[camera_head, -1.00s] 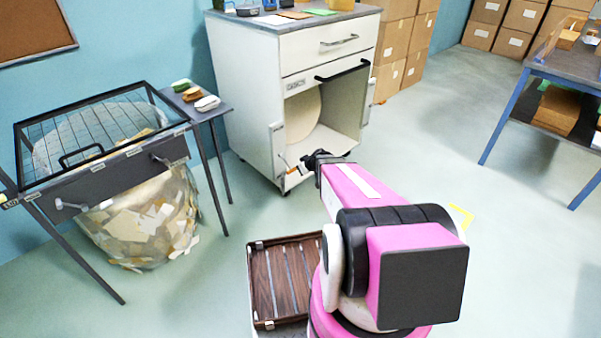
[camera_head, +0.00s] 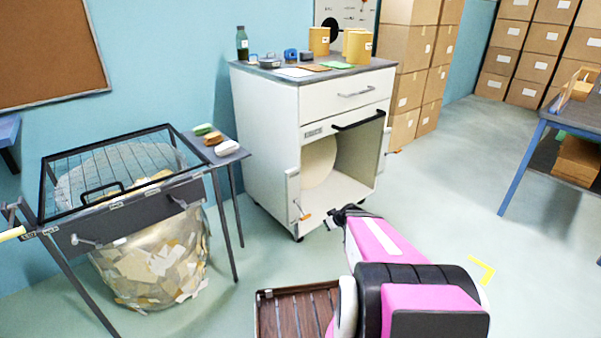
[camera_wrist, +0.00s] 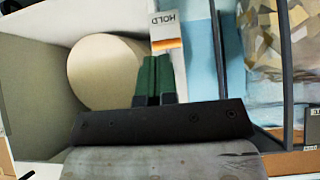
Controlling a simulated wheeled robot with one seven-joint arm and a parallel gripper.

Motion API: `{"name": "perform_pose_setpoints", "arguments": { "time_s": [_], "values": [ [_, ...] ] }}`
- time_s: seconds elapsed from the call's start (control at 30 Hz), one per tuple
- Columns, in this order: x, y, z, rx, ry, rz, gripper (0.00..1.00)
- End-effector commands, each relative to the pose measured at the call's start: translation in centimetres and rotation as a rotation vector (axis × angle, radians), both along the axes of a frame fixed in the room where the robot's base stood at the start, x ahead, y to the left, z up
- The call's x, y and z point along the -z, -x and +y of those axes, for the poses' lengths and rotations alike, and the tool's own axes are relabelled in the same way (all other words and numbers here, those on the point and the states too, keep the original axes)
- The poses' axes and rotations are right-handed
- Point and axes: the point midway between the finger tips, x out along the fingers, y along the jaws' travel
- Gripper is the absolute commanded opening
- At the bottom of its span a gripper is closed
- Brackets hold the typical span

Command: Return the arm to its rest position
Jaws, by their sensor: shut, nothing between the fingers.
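My arm (camera_head: 385,245), pink and black, reaches from the bottom of the head view toward the open white cabinet (camera_head: 262,130). My gripper (camera_head: 333,217) is at its far end, low in front of the cabinet's opening. In the wrist view, my gripper's green fingers (camera_wrist: 156,62) are together with nothing held. I cannot tell whether the fingertips touch anything.
A pale round roll (camera_head: 318,162) stands inside the cabinet; it also shows in the wrist view (camera_wrist: 105,75). A brown slatted tray (camera_head: 296,315) is left of my arm. A mesh-topped stand (camera_head: 125,215) is at left. Open floor lies right.

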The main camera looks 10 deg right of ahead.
Motion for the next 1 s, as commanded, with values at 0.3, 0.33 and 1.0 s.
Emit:
{"name": "perform_pose_setpoints", "arguments": {
  "time_s": [0.3, 0.33, 1.0],
  "values": [
    [-4.0, 3.7, 4.4, 0.015, -0.041, 0.199, 0.00],
    [-4.6, 4.3, 4.9, 0.024, -0.040, 0.235, 0.00],
    [-13.9, 15.4, 7.8, 0.517, 0.198, 0.703, 0.00]
  ]
}}
